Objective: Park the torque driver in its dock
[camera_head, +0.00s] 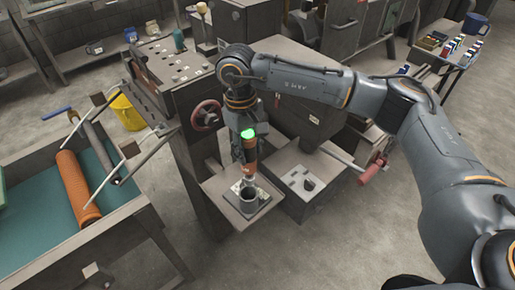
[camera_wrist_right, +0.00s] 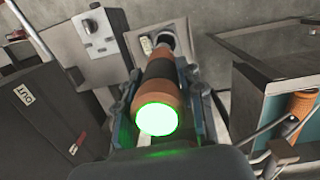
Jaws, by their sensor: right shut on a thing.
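The torque driver (camera_head: 250,160) is orange and black, with a glowing green end cap. In the right wrist view the driver (camera_wrist_right: 160,90) points away from the camera, its green end nearest. My right gripper (camera_head: 246,152) is shut around its body, with the fingers on both sides of it in the wrist view (camera_wrist_right: 165,88). The driver hangs roughly upright, tip down, over the dock (camera_head: 249,198), a grey round cup on a small plate. The tip is at or just above the cup's mouth; I cannot tell whether it is inside. My left gripper is not in view.
The dock stands on a small shelf (camera_head: 215,190) beside a dark cabinet with a red handwheel (camera_head: 206,115). A grey box with slots (camera_head: 305,182) and a red-handled lever (camera_head: 373,168) are to the right. A green-topped bench with an orange mesh tube (camera_head: 77,188) is at left.

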